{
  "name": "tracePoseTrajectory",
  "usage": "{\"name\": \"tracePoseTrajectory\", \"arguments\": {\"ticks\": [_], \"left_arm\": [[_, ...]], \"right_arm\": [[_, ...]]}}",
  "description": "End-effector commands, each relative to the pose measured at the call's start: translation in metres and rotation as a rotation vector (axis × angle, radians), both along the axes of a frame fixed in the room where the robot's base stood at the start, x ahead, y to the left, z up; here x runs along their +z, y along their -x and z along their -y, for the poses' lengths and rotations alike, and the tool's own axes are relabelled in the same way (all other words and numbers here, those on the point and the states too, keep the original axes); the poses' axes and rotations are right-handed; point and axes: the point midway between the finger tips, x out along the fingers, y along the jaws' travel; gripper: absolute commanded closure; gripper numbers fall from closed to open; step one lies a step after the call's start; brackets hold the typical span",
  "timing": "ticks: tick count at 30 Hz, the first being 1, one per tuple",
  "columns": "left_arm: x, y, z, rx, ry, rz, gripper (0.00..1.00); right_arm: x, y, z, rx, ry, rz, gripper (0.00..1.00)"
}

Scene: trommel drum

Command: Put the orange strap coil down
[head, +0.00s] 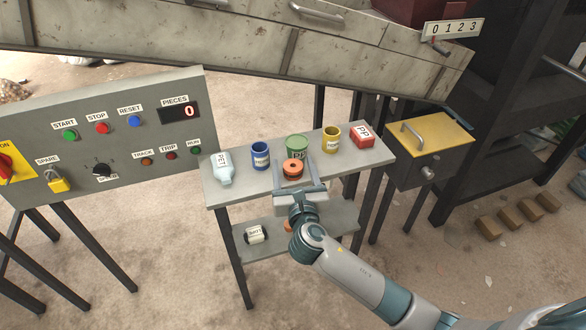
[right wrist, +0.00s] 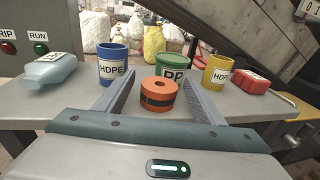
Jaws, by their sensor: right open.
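The orange strap coil (head: 293,170), with a dark band around its middle, stands upright near the front of the grey table (head: 226,194), in front of the green PP cup (head: 297,145). It also shows in the right wrist view (right wrist: 158,99). My right gripper (head: 293,177) is open, with one finger on each side of the coil. In the right wrist view (right wrist: 157,88) there is a gap between each finger and the coil. The coil appears to rest on the tabletop. My left gripper is not in view.
A labelled dark item (head: 255,235) lies on the lower shelf. A control panel (head: 115,130) stands at left, a yellow-topped box (head: 430,135) at right.

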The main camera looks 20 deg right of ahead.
Motion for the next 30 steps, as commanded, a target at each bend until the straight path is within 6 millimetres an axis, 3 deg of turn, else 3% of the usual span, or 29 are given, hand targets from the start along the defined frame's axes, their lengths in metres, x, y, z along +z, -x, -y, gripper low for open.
{"name": "tracePoseTrajectory", "arguments": {"ticks": [17,23,30], "left_arm": [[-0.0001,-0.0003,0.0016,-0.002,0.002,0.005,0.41],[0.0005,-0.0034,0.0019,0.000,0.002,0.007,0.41],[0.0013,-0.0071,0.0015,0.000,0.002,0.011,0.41]], "right_arm": [[-0.0004,-0.0067,0.0010,0.000,0.000,0.000,0.37],[-0.0004,-0.0066,0.0010,0.000,0.000,0.000,0.83],[-0.0001,-0.0066,0.0009,0.001,0.000,0.000,0.84]]}}
